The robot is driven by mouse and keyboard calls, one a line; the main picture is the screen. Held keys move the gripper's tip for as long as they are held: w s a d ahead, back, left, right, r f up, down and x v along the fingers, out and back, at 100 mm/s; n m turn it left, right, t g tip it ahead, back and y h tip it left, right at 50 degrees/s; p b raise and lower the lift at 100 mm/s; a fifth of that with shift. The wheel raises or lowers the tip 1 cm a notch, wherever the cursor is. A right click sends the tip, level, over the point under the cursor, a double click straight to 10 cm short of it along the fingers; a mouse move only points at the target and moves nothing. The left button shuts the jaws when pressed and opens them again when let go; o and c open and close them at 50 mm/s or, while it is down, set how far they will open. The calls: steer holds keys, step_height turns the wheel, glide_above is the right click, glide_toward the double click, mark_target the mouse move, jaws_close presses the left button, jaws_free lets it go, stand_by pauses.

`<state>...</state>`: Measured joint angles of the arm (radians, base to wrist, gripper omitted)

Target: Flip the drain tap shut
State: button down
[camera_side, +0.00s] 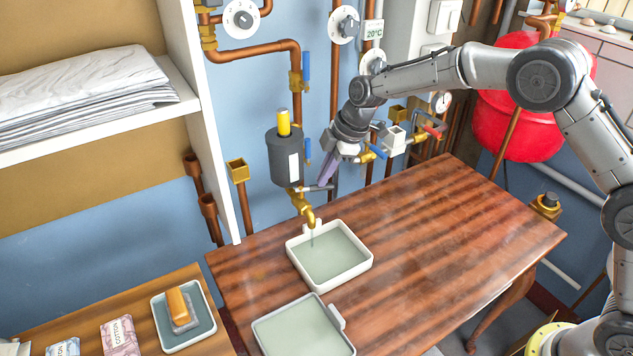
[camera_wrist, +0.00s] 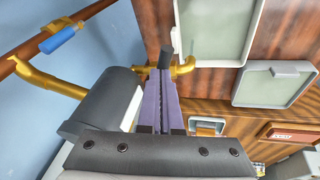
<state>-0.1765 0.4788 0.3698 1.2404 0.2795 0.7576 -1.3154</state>
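The brass drain tap (camera_side: 304,205) hangs under a dark grey cylinder (camera_side: 284,158) with a yellow top. A thin stream falls from its spout into a white-rimmed tray (camera_side: 345,275). The tap's grey lever (camera_side: 313,188) sticks out sideways to the right. My gripper (camera_side: 325,182) points down with its purple fingertips at the lever's outer end. In the wrist view the two fingers (camera_wrist: 161,80) lie close together, with the dark lever end (camera_wrist: 166,56) just beyond their tips and the brass tap (camera_wrist: 184,68) beside it. Whether they touch the lever is unclear.
A second tray (camera_side: 262,335) sits nearer on the wooden table (camera_side: 450,235). Blue-handled valves (camera_side: 377,151) and copper pipes crowd the wall behind my gripper. A shelf with folded cloth (camera_side: 80,85) stands at left. The table's right side is clear.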

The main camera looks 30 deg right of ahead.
steer(key=shift+a+f, duration=0.45)
steer(key=shift+a, duration=0.35)
steer(key=shift+r, duration=0.2)
steer(key=s+a+v, duration=0.1)
steer(key=v, duration=1.2)
steer(key=shift+a+r, duration=0.2)
steer(key=shift+r, duration=0.25)
steer(key=shift+s, duration=0.1)
